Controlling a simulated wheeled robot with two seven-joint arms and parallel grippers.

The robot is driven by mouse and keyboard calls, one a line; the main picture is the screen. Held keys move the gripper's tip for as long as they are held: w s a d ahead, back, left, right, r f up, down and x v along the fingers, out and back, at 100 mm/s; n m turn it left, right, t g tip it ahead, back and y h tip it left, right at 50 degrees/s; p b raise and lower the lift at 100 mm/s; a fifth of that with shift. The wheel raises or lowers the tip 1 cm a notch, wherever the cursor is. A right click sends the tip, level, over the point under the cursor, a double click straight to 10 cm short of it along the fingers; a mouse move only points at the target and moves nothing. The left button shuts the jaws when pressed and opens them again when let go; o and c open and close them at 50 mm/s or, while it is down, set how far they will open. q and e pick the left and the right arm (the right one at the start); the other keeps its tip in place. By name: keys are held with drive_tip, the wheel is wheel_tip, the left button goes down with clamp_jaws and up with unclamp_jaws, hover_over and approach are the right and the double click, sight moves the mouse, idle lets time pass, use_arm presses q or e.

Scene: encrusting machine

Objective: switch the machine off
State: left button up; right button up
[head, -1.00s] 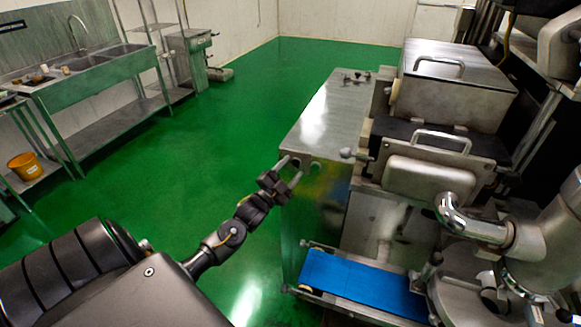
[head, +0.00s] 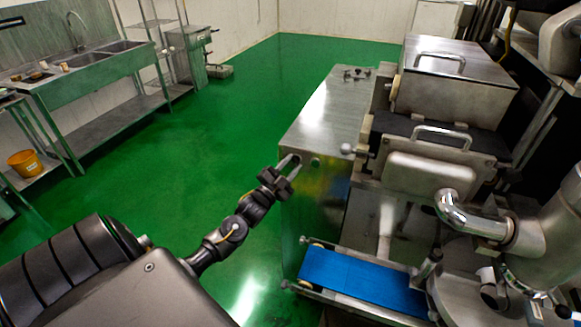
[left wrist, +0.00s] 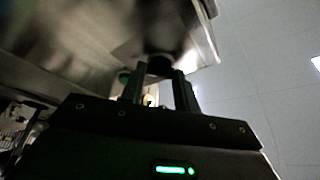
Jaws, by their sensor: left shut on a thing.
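The steel encrusting machine (head: 325,112) stands right of centre in the head view, with a blue conveyor belt (head: 362,282) at its front. My left gripper (head: 291,167) is at the upper left corner of the cabinet's front face. In the left wrist view its two fingers (left wrist: 160,88) are shut on a dark round knob (left wrist: 160,65) on the steel panel. A green button (left wrist: 124,76) sits left of the knob. A small round fitting (head: 316,162) shows on the panel right of the gripper in the head view. The knob's setting cannot be read. My right gripper is not in view.
A steel sink bench (head: 100,60) stands at the far left, with an orange bucket (head: 25,163) on a low shelf. The green floor (head: 150,185) between bench and machine is clear. A curved steel pipe (head: 470,222) and hopper parts crowd the right side.

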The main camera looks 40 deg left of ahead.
use_arm(q)
drive_tip(key=n+y, duration=0.1)
drive_tip(key=n, duration=0.1)
drive_tip(key=n+y+b, duration=0.1)
drive_tip(key=n, duration=0.1)
drive_tip(key=n+y+b, duration=0.1)
drive_tip(key=n, duration=0.1)
drive_tip(key=shift+d+f+t, duration=0.2)
drive_tip(key=shift+f+t, duration=0.05)
drive_tip(key=shift+t, duration=0.05)
drive_tip(key=n+y, duration=0.2)
drive_tip(key=n, duration=0.2)
drive_tip(key=n+y+b, duration=0.1)
drive_tip(key=n, duration=0.3)
drive_tip(key=shift+w+d+y, duration=0.15)
drive_tip(key=shift+y, duration=0.25)
drive_tip(key=n+g+y, duration=0.1)
drive_tip(key=n, duration=0.2)
drive_tip(key=n+g+y, duration=0.1)
drive_tip(key=n+y, duration=0.1)
drive_tip(key=n, duration=0.1)
drive_tip(key=shift+d+r+n, duration=0.1)
drive_tip(key=shift+d+n, duration=0.1)
drive_tip(key=shift+n, duration=0.1)
drive_tip(key=shift+n+g+y, duration=0.7)
drive_tip(key=shift+n+g, duration=0.2)
drive_tip(key=shift+n, duration=1.4)
drive_tip(key=o, duration=1)
drive_tip(key=shift+w+r, duration=0.1)
